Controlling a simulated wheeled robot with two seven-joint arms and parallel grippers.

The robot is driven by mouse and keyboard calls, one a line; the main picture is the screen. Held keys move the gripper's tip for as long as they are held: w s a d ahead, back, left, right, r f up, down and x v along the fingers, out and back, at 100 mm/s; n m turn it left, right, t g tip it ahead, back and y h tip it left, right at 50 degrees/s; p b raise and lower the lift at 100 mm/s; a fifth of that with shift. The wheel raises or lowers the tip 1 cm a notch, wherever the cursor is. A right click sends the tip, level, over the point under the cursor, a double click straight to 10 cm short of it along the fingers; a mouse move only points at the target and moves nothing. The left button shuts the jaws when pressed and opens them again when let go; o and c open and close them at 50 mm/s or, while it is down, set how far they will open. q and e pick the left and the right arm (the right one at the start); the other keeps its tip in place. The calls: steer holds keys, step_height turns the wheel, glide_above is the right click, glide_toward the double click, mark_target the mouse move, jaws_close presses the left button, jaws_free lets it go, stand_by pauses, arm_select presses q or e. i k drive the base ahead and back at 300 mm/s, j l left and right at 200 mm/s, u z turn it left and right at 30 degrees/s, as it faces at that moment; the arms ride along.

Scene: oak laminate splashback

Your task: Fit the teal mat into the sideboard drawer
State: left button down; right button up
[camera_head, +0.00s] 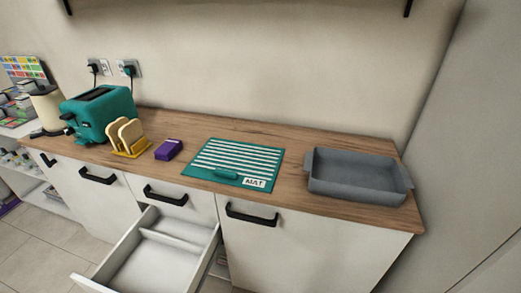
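The teal mat (213,158) lies flat on the wooden counter, with pale stripes, a teal grip near its front edge and a white label reading "MAT". The sideboard drawer (129,245) is pulled open below and to the left of the mat. Its inside is white, with a divider across it, and the part I can see is empty. The drawer's lower edge is near the bottom of the picture. Neither of my grippers is in view.
A grey tray (358,189) stands right of the mat on the counter (290,196). A purple box (168,150), a toast rack with bread (127,135), a teal toaster (103,112) and a cream kettle (47,108) stand to the left. Shelves (20,130) stand at far left.

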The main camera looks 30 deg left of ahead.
mark_target(164, 251)
steer(key=j+u, duration=0.2)
steer(key=u, duration=2.35)
steer(key=j+z, duration=0.1)
steer(key=z, duration=0.3)
